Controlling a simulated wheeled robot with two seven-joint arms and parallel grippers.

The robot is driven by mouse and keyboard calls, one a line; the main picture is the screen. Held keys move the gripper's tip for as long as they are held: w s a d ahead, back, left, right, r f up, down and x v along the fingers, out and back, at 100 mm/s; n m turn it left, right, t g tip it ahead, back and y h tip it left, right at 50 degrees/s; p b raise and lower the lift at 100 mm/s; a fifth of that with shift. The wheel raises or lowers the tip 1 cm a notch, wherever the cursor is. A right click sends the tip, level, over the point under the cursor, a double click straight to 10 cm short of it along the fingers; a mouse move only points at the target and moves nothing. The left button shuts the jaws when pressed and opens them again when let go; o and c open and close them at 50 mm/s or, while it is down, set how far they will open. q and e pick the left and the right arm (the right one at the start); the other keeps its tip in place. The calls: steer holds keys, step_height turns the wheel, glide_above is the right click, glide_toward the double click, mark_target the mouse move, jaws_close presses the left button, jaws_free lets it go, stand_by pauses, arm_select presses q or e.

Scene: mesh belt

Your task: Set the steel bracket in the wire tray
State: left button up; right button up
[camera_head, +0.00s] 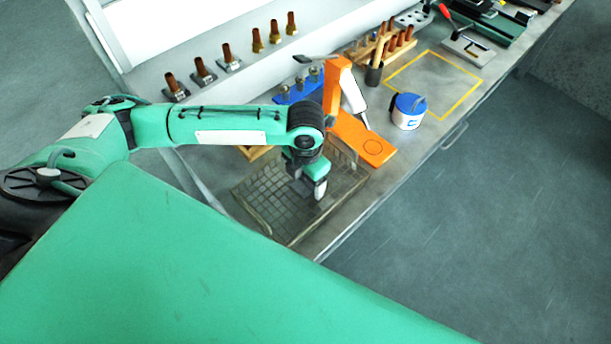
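The wire tray (265,212), a grey mesh basket, sits on the near end of the bench. My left arm comes in from the left, and my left gripper (319,189) points down over the right part of the tray. A small pale grey shape shows at its fingertips. I cannot tell whether this is the fingers alone or something held, or whether the fingers are open. I cannot make out the steel bracket; the gripper and arm may hide it. My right gripper is not in view.
An orange press-like stand (373,148) stands just behind the tray. A blue-and-white container (408,111) and a dark cup (374,74) are farther back. A yellow-outlined area (436,82) is clear. Several brown-topped fittings (227,57) line the back ledge.

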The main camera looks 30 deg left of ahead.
arm_select(q)
steer(key=shift+r, duration=0.2)
step_height(320, 180, up, 12)
steer(key=b, duration=0.2)
stand_by(0.3)
stand_by(0.4)
